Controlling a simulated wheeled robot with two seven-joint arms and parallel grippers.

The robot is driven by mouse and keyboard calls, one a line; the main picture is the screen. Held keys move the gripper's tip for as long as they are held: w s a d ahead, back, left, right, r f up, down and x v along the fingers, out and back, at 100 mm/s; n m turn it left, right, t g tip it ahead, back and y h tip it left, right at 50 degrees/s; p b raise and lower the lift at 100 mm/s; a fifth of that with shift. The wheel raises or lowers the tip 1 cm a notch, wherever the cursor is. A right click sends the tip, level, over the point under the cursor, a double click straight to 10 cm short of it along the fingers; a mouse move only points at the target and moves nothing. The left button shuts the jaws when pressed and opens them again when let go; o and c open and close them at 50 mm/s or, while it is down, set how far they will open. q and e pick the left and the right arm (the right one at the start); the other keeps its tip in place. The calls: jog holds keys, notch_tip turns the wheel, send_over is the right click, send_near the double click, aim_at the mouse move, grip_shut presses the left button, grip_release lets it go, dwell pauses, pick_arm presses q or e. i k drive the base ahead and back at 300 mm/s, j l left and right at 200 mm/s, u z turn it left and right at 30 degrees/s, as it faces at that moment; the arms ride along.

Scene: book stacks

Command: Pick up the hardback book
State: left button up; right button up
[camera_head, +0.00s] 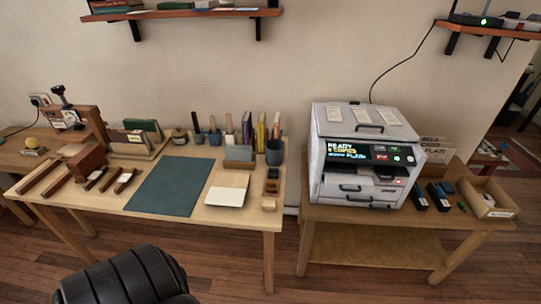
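Several upright books (261,131) with dark, yellow and purple spines stand at the back right of the left wooden table (150,207). A dark green book or folder (143,127) leans in a wooden holder at the back left of that table. More books (117,5) lie on the wall shelf at the top left, partly cut off by the picture edge. I cannot tell which of these is the hardback book. Neither of my grippers is in view.
A dark mat (170,187) and a pale pad (227,190) lie on the left table. A grey copier (363,158) stands on the right table, beside an open cardboard box (488,200). Wooden floor lies clear at the front right.

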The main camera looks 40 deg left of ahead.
aim_at(140, 137)
jog(key=u, duration=2.55)
jog(key=z, duration=0.9)
jog(key=j+z, duration=0.3)
jog(key=k+j+z, duration=0.1)
jog(key=j+z, duration=0.2)
jog(key=j, duration=0.2)
jog(key=j+z, duration=0.25)
jog(key=j, duration=0.15)
jog(key=k+j+z, duration=0.3)
jog(key=j+z, duration=0.3)
jog(key=k+j, duration=0.05)
jog(key=j, duration=0.05)
